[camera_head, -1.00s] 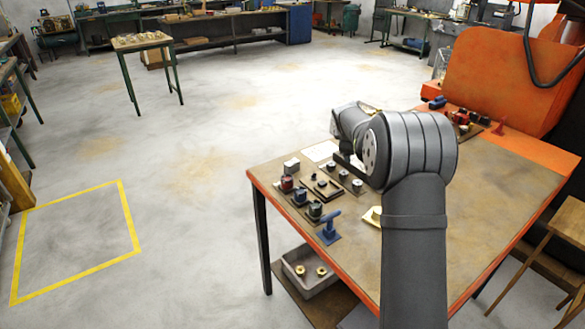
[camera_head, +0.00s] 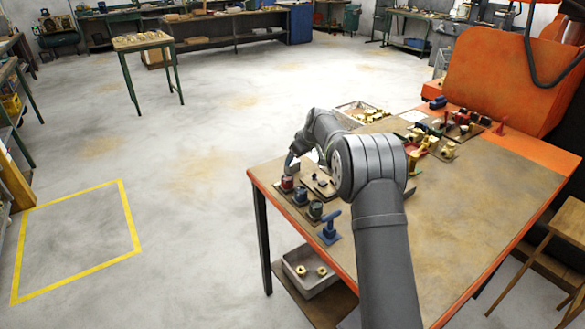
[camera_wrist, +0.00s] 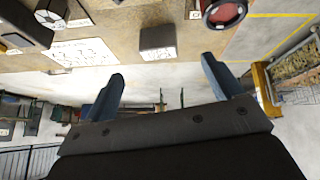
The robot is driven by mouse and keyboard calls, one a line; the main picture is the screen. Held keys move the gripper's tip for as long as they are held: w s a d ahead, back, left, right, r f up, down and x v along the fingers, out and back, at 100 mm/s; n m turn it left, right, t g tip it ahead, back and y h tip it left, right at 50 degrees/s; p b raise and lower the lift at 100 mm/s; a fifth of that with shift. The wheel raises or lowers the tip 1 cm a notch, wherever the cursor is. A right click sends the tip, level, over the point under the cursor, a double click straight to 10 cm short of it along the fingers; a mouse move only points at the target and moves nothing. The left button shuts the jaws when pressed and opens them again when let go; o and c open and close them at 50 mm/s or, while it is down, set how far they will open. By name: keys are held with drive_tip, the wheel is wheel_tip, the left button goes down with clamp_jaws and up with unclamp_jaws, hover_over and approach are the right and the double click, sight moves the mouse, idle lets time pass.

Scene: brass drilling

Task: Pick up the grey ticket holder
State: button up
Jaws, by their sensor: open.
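The grey ticket holder (camera_wrist: 158,38) shows in the wrist view as a small dark grey block with a white ticket along its lower edge. It stands on the tabletop (camera_wrist: 120,22) near the table edge. My gripper (camera_wrist: 162,66) is open and empty, with its two blue fingers on either side of the holder's line in the picture. The holder appears just beyond the fingertips, apart from them. In the head view my gripper (camera_head: 291,160) is over the table's left corner and largely hides the holder.
A red-topped fixture (camera_head: 287,184) stands close to the holder and also shows in the wrist view (camera_wrist: 224,12). Several more fixtures and a blue clamp (camera_head: 330,228) line the left table edge. A printed white sheet (camera_wrist: 78,52) lies nearby. Open floor lies beyond the edge.

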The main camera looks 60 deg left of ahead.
sight(293, 163)
drive_tip(key=x, duration=0.4)
drive_tip(key=shift+a+f, duration=0.15)
drive_tip(key=shift+f, duration=0.05)
drive_tip(key=shift+a+r+x, duration=0.15)
drive_tip(key=shift+a+x, duration=0.05)
drive_tip(key=shift+x, duration=1.15)
drive_tip(key=shift+a+r+x, duration=0.1)
drive_tip(key=shift+a+x, duration=0.1)
drive_tip(key=shift+x, duration=1.15)
drive_tip(key=c, duration=1.2)
